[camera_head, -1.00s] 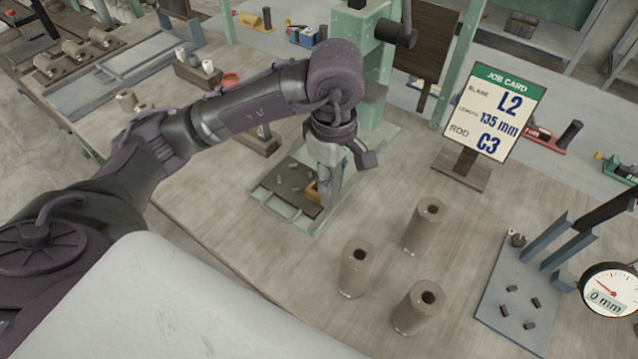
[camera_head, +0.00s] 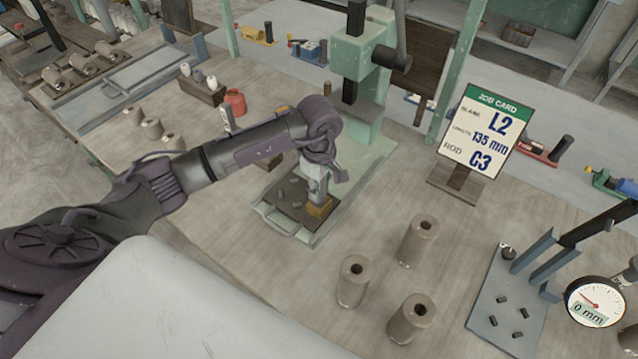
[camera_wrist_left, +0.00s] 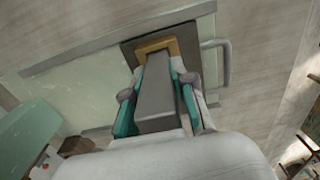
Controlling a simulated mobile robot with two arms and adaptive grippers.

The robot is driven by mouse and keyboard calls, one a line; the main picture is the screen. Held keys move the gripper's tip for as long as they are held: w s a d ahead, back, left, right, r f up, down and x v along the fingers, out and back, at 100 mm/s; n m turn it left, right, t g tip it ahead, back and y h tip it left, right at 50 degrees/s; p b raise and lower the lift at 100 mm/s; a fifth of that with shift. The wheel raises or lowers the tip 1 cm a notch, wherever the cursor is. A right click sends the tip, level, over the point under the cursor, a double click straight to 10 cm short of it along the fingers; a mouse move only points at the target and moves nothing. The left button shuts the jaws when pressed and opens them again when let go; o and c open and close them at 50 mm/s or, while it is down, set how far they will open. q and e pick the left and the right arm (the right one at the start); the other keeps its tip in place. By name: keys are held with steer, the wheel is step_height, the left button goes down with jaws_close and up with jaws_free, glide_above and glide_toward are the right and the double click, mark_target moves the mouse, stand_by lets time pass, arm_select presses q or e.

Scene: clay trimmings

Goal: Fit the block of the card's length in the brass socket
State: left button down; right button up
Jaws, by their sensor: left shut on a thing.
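The job card (camera_head: 484,130) stands on the table and reads blank L2, length 135 mm, rod C3. My left gripper (camera_head: 317,188) is shut on a grey block (camera_wrist_left: 157,95), pointing down over the green press base. The brass socket (camera_head: 320,210) sits on a dark plate just below the gripper. In the left wrist view the block's far end meets the brass socket's frame (camera_wrist_left: 157,43). I cannot tell how deep it sits, or whether it is inside. The gripper hides part of the block in the head view. My right gripper is not in view.
Three clay cylinders with holes (camera_head: 418,243) stand right of the press. A dial gauge (camera_head: 594,302) reads 0 mm beside a blue-grey plate (camera_head: 485,322) with small dark pieces. The press column (camera_head: 364,70) rises behind my gripper. A red cup (camera_head: 235,101) stands behind my arm.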

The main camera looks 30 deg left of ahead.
arm_select(q)
steer(key=shift+f, duration=0.1)
steer(key=c, duration=1.4)
jaws_free()
steer(key=shift+f, duration=0.1)
steer(key=o, duration=0.5)
steer(key=shift+c, duration=0.2)
